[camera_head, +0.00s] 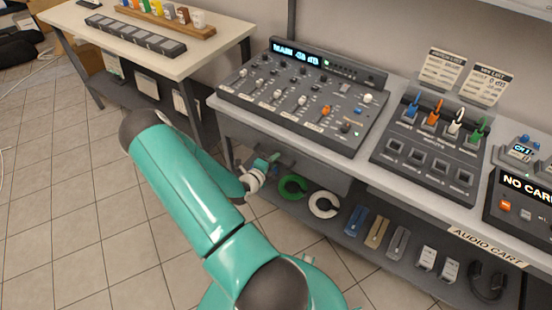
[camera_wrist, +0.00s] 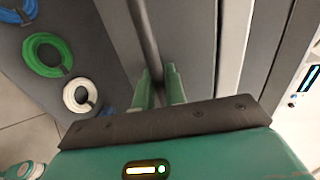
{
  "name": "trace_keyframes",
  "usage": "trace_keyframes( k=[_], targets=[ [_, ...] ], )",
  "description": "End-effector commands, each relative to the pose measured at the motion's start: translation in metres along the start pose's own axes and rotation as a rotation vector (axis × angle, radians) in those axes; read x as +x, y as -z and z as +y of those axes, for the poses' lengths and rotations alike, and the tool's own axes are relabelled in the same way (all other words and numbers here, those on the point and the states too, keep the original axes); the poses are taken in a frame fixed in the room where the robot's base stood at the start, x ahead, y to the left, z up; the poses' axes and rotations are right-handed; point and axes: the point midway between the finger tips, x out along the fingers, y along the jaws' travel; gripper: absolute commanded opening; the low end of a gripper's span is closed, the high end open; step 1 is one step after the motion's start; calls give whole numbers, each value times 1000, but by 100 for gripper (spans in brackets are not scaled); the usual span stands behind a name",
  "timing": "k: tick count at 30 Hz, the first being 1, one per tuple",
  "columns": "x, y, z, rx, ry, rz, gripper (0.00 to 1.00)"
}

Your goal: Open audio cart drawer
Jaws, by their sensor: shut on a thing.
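The audio cart (camera_head: 478,243) is a grey-topped bench with a lower shelf, along the right of the head view. Its grey drawer front (camera_head: 318,170) is under the top, below the mixer; my arm partly covers it. I cannot tell whether the drawer stands out from the cart. In the wrist view a long dark handle bar (camera_wrist: 146,40) runs up from between my two green fingers. My gripper (camera_wrist: 160,76) is shut on this bar. In the head view my gripper (camera_head: 272,162) is small, at the drawer's left part.
A mixer (camera_head: 300,95) and a panel with coloured plugs (camera_head: 430,150) stand on the cart. Green (camera_head: 293,188) and white (camera_head: 323,204) cable coils and several small items lie on the lower shelf. Another table (camera_head: 150,50) stands at the upper left. Tiled floor (camera_head: 60,200) is clear at left.

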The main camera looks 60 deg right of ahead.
Motion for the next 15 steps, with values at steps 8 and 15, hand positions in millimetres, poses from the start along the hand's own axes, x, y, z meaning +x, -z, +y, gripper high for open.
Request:
trace_keyframes(
  k=[8, 15],
  targets=[
    [-54, -2, 11, -3, -1, -6, 0],
    [-117, -2, 24, -2, 0, -8, 0]
  ],
)
